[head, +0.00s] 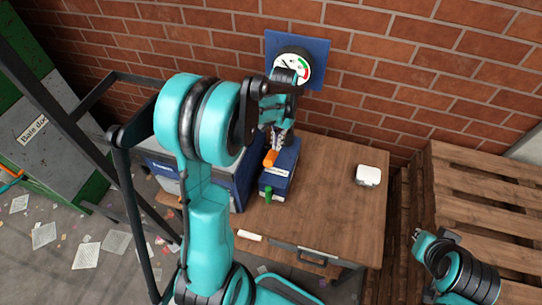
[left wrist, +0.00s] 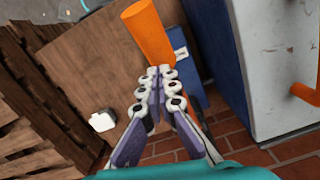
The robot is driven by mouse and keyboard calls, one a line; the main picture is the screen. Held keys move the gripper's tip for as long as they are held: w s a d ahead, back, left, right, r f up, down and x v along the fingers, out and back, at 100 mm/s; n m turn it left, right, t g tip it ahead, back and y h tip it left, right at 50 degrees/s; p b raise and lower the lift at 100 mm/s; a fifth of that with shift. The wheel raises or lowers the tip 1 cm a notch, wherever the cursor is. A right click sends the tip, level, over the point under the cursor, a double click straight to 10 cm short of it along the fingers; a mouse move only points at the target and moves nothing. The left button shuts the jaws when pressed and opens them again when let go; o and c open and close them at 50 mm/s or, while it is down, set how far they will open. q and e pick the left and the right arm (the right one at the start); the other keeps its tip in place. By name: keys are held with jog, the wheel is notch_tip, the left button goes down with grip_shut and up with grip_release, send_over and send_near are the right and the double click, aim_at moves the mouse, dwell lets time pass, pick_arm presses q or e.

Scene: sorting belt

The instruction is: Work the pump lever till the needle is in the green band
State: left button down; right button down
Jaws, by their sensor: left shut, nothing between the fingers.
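The round gauge (head: 306,64) is on a blue plate (head: 318,47) on the brick wall. Its white face has a green band and a red part. My left arm hides part of it, and I cannot read the needle. The pump is a blue box (head: 276,184) on the table, with an orange lever grip (head: 270,158). My left gripper (head: 277,137) is shut and empty, just beside the orange grip. In the left wrist view the grip (left wrist: 150,35) is just past the closed fingertips (left wrist: 160,72); I cannot tell whether they touch. My right gripper (head: 418,234) is at lower right, jaws unclear.
The wooden table (head: 325,200) is mostly clear at right, with a small white box (head: 368,175). A green object (head: 268,195) stands before the pump. A blue and grey case (head: 240,185) is left of it. Wooden pallets (head: 480,200) stand at right.

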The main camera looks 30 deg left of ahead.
pick_arm(q)
notch_tip(320, 180, up, 10)
jog(key=shift+w+f, duration=0.2)
jog(key=shift+w, duration=0.25)
jog(key=shift+f, duration=0.1)
dwell(0.6)
jog(key=s+d+f+t+b, duration=0.4)
jog(key=s+f+b, duration=0.3)
jog(key=f+b, duration=0.3)
jog(key=s+d+f+t+b, duration=0.4)
jog(key=s+d+f+b, duration=0.2)
jog(key=f+b, duration=0.3)
jog(key=shift+s+d+f+b, duration=0.35)
jog(key=shift+s+b, duration=0.45)
jog(key=shift+b, duration=0.4)
